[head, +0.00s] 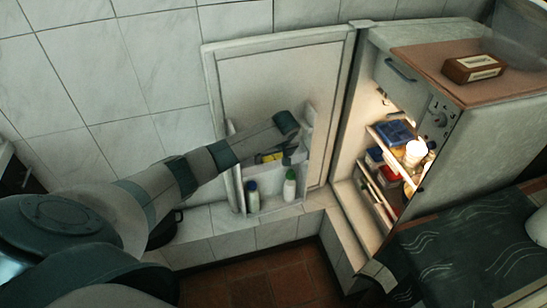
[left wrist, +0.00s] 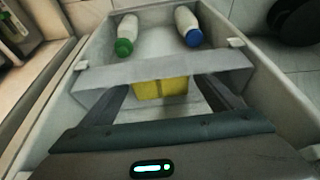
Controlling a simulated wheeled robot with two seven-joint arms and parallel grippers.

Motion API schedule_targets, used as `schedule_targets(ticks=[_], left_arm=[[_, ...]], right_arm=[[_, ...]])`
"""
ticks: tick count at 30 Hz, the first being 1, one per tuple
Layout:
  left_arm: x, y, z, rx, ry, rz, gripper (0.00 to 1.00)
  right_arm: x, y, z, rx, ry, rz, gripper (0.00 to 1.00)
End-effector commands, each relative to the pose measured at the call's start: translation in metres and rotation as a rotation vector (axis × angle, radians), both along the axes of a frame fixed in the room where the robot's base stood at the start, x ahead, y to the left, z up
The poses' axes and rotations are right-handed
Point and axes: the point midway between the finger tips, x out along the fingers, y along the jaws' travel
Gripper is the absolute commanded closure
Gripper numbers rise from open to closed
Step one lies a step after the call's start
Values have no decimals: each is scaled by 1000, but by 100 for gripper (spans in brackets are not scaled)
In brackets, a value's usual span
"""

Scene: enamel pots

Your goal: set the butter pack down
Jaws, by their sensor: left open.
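The yellow butter pack (left wrist: 160,89) sits in the shelf of the open fridge door, partly hidden behind a pale shelf bar. In the head view its yellow side (head: 270,157) shows beside my left gripper (head: 284,156). In the left wrist view my left gripper (left wrist: 165,96) is open, with one finger on each side of the pack. Whether a finger touches the pack I cannot tell. My right gripper is not in view.
Below the pack, a blue-capped bottle (head: 252,196) and a green-capped bottle (head: 289,187) stand in the door. The lit fridge (head: 480,132) holds several containers. A brown box (head: 473,68) lies on top.

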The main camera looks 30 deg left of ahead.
Motion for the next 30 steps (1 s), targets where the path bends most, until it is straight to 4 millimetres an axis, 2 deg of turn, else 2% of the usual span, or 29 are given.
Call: schedule_targets(ticks=[8, 14, 24, 30], left_arm=[[-1, -3, 11, -1, -1, -2, 15], [-7, -12, 37, -1, -3, -2, 15], [-21, -30, 91, -1, -4, -2, 15], [-25, -36, 110, -1, -1, -1, 15]], right_arm=[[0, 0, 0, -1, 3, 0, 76], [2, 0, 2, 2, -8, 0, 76], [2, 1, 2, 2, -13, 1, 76], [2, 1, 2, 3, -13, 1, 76]])
